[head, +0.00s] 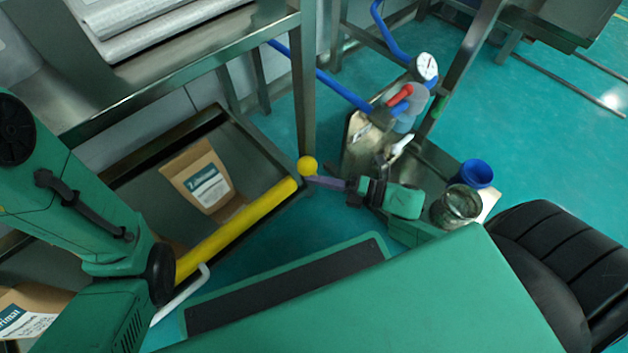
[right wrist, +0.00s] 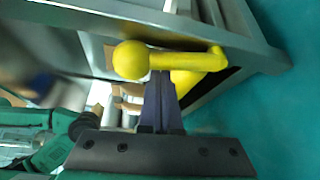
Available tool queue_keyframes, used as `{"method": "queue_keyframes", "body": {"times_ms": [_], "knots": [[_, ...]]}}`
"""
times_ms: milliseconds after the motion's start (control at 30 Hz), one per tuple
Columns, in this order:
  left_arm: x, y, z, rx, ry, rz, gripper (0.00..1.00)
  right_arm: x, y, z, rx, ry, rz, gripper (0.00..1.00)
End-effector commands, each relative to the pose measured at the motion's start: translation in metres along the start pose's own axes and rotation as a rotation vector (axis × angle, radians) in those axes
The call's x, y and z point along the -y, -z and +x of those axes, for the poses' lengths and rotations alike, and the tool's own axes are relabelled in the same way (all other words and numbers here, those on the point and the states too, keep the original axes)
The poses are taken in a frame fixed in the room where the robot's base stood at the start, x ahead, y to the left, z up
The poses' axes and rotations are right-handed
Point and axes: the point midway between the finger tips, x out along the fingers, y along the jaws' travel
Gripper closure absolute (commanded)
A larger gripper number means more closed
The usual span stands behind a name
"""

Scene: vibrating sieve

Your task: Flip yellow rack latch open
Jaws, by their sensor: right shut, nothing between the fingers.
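The yellow latch shows in the head view as a round yellow knob (head: 307,166) beside a steel rack post, just past the end of a long yellow bar (head: 238,228). In the right wrist view the latch (right wrist: 172,61) is a ball-ended yellow lever lying across the picture. My right gripper (head: 314,180) is shut and empty, its fingertips close at the knob. In the right wrist view its fingers (right wrist: 161,80) point at the lever's middle; I cannot tell whether they touch. My left arm comes in from the left in the head view, but its gripper is out of view.
A cardboard bag (head: 200,179) stands on the rack's lower shelf behind the yellow bar. Steel rack legs stand behind the knob.

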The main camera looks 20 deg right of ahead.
Motion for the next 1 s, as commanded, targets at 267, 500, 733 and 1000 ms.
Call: {"method": "queue_keyframes", "body": {"times_ms": [267, 500, 733, 1000], "knots": [[0.000, 0.000, -0.001, 0.001, 0.000, 0.000, 0.50, -0.001, -0.013, -0.007, 0.002, -0.106, 0.177, 1.00], [-0.001, 0.000, -0.004, 0.002, 0.001, 0.000, 0.50, 0.000, -0.019, -0.011, 0.001, -0.166, 0.281, 1.00], [-0.001, 0.000, -0.005, 0.003, 0.001, 0.000, 0.50, 0.001, -0.022, -0.013, 0.001, -0.189, 0.322, 1.00], [-0.001, 0.000, -0.005, 0.004, 0.001, 0.000, 0.50, 0.000, -0.022, -0.013, 0.001, -0.192, 0.325, 1.00]]}}
